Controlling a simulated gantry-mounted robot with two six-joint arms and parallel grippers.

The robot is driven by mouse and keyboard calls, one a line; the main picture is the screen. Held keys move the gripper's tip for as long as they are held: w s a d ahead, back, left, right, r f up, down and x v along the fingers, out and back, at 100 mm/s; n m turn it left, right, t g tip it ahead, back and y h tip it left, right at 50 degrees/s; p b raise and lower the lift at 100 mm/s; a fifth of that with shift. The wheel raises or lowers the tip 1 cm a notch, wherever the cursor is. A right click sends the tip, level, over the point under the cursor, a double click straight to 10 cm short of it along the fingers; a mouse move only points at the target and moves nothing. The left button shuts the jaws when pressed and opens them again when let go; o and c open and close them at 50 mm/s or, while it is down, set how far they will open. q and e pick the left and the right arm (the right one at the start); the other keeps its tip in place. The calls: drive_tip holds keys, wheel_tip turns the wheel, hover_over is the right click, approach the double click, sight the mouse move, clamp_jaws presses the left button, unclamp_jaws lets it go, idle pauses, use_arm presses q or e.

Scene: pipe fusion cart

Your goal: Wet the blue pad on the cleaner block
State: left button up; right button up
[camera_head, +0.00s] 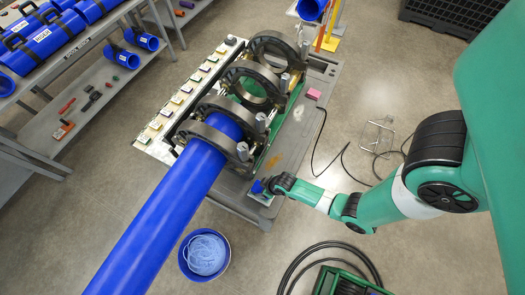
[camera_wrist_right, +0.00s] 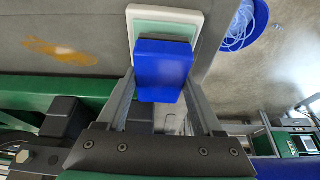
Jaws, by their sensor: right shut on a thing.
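My right gripper (camera_wrist_right: 160,88) is shut on a blue block (camera_wrist_right: 162,72), with one finger along each side of it. The block has a dark grey strip at its far end. That end overlaps a square white tray (camera_wrist_right: 131,22) with a pale green inside; I cannot tell whether they touch. In the head view, my right gripper (camera_head: 270,184) holds the blue block (camera_head: 258,186) low over the front right corner of the grey cart (camera_head: 232,190). The tray is mostly hidden there. No separate blue pad face is visible. My left gripper is not in view.
Black clamp rings (camera_head: 275,47) and a long blue pipe (camera_head: 160,215) stand left of my right gripper. A pink block (camera_head: 313,93) lies on the cart's back right. A blue bucket (camera_head: 187,262) stands on the floor. An orange stain (camera_wrist_right: 60,50) marks the cart.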

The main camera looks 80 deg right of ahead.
drive_tip(key=shift+f+b, duration=0.45)
drive_tip(key=shift+f, duration=0.05)
idle(0.3)
drive_tip(key=shift+s+f, duration=0.1)
drive_tip(key=shift+f, duration=0.05)
idle(0.9)
wheel_tip(320, 180, up, 7)
drive_tip(key=p, duration=0.7)
drive_tip(key=shift+r, duration=0.2)
drive_tip(key=shift+f, duration=0.1)
